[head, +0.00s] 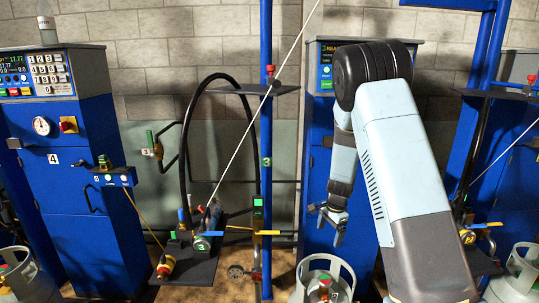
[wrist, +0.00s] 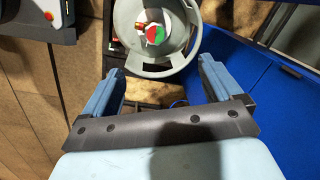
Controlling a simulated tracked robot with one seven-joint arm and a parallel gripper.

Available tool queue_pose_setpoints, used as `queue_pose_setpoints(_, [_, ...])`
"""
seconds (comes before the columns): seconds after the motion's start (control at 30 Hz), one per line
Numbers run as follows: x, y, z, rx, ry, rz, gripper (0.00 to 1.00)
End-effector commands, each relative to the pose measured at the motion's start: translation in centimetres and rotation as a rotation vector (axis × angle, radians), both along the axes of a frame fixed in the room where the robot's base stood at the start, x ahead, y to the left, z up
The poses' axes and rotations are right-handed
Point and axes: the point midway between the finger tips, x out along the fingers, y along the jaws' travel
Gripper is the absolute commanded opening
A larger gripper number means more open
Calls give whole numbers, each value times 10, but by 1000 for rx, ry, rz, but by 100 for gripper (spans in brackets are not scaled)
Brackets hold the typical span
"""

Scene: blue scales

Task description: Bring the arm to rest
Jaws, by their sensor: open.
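My arm rises from the lower right of the head view and bends down at a dark elbow. My gripper (head: 328,226) hangs pointing down in front of the blue scale cabinet (head: 316,190). In the wrist view, my gripper (wrist: 162,82) has its two fingers wide apart, with nothing held between them. A grey gas cylinder (head: 318,285) stands on the floor below my gripper. Its ring collar and red-green valve (wrist: 153,34) show beyond the fingertips in the wrist view, apart from them. My upper arm hides part of the cabinet.
A blue post (head: 266,130) stands left of my gripper, with a hose and a low black platform (head: 190,262) beside it. Another blue scale cabinet (head: 85,200) with a bottle (head: 46,28) on top stands at left. More cylinders (head: 515,275) stand right and left.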

Motion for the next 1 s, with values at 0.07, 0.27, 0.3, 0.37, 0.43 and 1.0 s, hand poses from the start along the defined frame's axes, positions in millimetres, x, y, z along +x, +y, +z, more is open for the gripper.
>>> queue_pose_setpoints(0.07, [-6,2,29,14,-24,42,92])
queue_pose_setpoints(0.27, [-28,5,91,33,-76,157,92])
queue_pose_setpoints(0.3, [-33,6,102,35,-87,182,92])
queue_pose_setpoints(0.37, [-41,7,119,38,-103,217,92])
queue_pose_setpoints(0.43, [-51,7,139,39,-122,258,92])
queue_pose_setpoints(1.0, [-157,5,267,-24,-278,596,92])
